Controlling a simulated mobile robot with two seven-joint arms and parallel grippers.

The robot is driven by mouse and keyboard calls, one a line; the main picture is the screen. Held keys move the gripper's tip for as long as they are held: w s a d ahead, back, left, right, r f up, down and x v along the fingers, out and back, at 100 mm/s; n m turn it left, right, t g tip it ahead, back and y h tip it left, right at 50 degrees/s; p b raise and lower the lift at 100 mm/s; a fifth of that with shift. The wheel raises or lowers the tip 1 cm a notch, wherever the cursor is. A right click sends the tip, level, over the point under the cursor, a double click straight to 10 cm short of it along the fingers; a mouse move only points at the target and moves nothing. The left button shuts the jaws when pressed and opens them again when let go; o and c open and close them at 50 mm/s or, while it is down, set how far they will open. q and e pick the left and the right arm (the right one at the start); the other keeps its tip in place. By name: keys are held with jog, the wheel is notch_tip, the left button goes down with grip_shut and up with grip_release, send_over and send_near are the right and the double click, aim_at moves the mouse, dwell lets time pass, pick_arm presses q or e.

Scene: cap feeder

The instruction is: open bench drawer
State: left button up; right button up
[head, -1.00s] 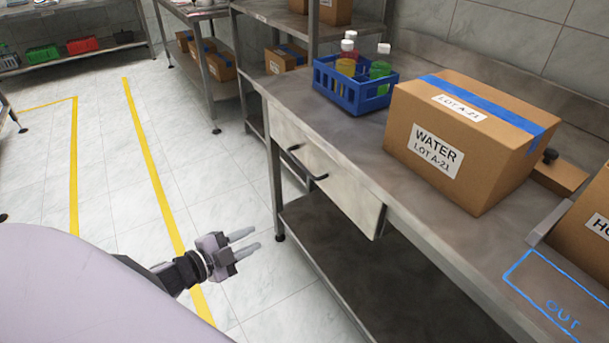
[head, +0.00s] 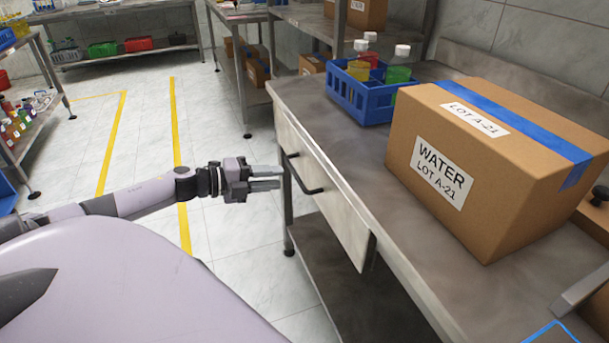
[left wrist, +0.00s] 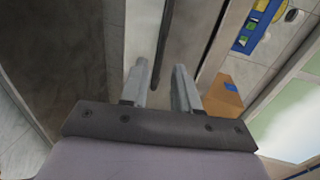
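The bench drawer (head: 346,218) is a pale metal front under the worktop, and it looks shut. Its dark bar handle (head: 312,190) runs along the front. My left gripper (head: 281,178) is open and empty, with its two fingers pointing at the drawer front just short of the handle. In the left wrist view, the dark handle bar (left wrist: 166,45) lies in line with the gap between the open fingertips (left wrist: 160,76). I cannot tell whether either finger touches it. My right gripper is not in view.
On the bench top (head: 330,130) stand a blue crate (head: 362,104) with bottles and a large WATER carton (head: 405,165). A lower shelf (head: 335,255) lies beneath the drawer. The floor (head: 235,240) left of the bench is clear, with yellow lines.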

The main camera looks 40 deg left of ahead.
aim_at(296, 174)
pick_arm(q)
jog(key=shift+b+x, duration=0.5)
jog(key=shift+x, duration=2.9)
jog(key=shift+c, duration=0.3)
grip_shut()
